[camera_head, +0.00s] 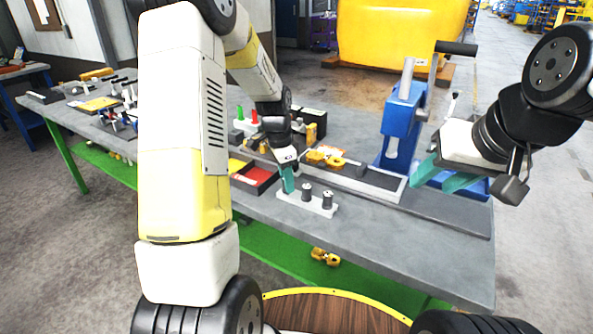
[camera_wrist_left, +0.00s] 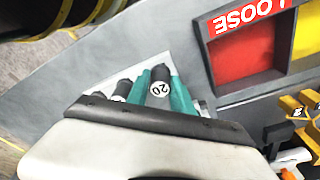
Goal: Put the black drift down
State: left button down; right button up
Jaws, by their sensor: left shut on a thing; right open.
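My left gripper (camera_head: 288,184) is at the left end of a white block (camera_head: 318,209) on the bench. In the left wrist view its teal fingers (camera_wrist_left: 160,95) are shut around a dark drift (camera_wrist_left: 160,74) with a white label reading 20. I cannot tell whether this drift's lower end sits in the block. Two more dark drifts, one in the middle (camera_head: 306,191) and one at the right (camera_head: 327,200), stand upright in the block. My right gripper (camera_head: 438,180) is open and empty, in the air at the right, in front of the blue press.
The blue press (camera_head: 400,125) stands at the back right. A compartment tray (camera_head: 262,176) with a red LOOSE label (camera_wrist_left: 245,42) lies just behind the block. A long tray (camera_head: 375,184) with yellow castings (camera_head: 325,157) lies behind too. The bench front at right is clear.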

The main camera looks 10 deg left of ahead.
pick_arm(q)
jog(key=shift+f, duration=0.1)
jog(key=c, duration=1.1)
grip_release()
jog(key=s+r+n, duration=0.2)
jog(key=s+r, duration=0.2)
jog(key=r, duration=1.2)
jog(key=s+r+n+t, duration=0.1)
jog(key=s+r+n, duration=0.1)
jog(key=s, duration=0.4)
jog(key=s+d+r+n+t, duration=0.1)
jog(key=s+n+t, duration=0.1)
jog(key=s+n, duration=0.2)
jog(key=s+d+r+n+t+h, duration=0.1)
jog(key=s+r+n+t, duration=0.1)
jog(key=s, duration=0.8)
jog(key=shift+s+d+r+n, duration=0.15)
jog(key=shift+r+n, duration=0.15)
jog(key=shift+n, duration=0.2)
